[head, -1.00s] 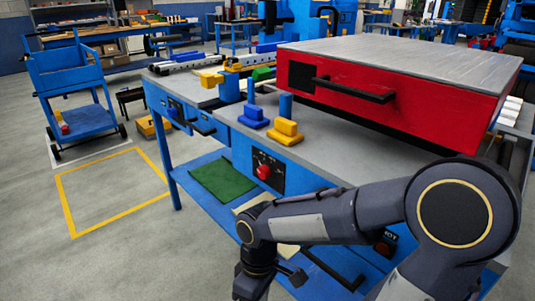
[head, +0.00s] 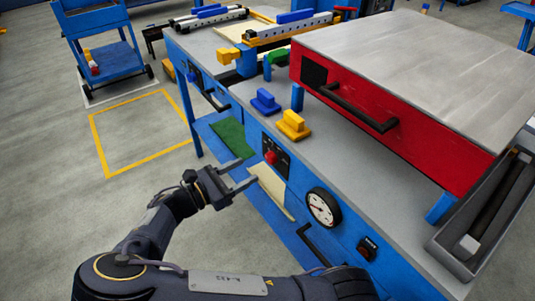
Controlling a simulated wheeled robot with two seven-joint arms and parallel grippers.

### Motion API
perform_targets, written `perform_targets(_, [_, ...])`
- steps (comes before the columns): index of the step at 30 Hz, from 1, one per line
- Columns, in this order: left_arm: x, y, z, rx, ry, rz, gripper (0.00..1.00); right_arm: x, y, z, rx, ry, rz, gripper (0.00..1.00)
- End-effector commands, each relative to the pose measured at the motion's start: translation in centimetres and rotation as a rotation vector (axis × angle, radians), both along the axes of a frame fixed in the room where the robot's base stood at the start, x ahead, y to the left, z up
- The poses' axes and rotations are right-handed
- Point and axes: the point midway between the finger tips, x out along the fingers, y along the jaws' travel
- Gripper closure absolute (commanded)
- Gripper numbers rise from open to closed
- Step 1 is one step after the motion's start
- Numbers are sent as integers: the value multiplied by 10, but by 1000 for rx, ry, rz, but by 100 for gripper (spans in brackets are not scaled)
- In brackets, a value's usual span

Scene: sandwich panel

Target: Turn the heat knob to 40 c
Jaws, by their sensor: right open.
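The red heat knob (head: 270,157) sits on a small black panel on the blue front of the bench. Its markings are too small to read. My right gripper (head: 241,177) is open and empty, with its two fingers pointing toward the knob. It appears just left of and below the knob in the picture, apart from it. My left gripper is not in view.
A round white gauge (head: 323,207), a black handle (head: 318,246) and a dark switch (head: 367,248) are right of the knob. A red press box (head: 400,130) with a black handle overhangs the bench. Yellow (head: 293,126) and blue (head: 265,102) blocks stand above the knob.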

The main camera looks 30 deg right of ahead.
Motion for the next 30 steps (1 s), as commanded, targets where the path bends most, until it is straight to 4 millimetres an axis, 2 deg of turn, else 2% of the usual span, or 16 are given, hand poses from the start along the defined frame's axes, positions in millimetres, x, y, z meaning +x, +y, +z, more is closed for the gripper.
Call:
perform_targets(12, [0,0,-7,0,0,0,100,4,-62,-2,1,1,-5,45])
perform_targets(17, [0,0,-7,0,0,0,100,5,-72,-2,2,0,-4,45])
perform_targets(24, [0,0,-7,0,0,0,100,5,-73,-2,4,0,-4,45])
perform_targets(30, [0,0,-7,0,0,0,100,5,-73,-2,4,0,-4,70])
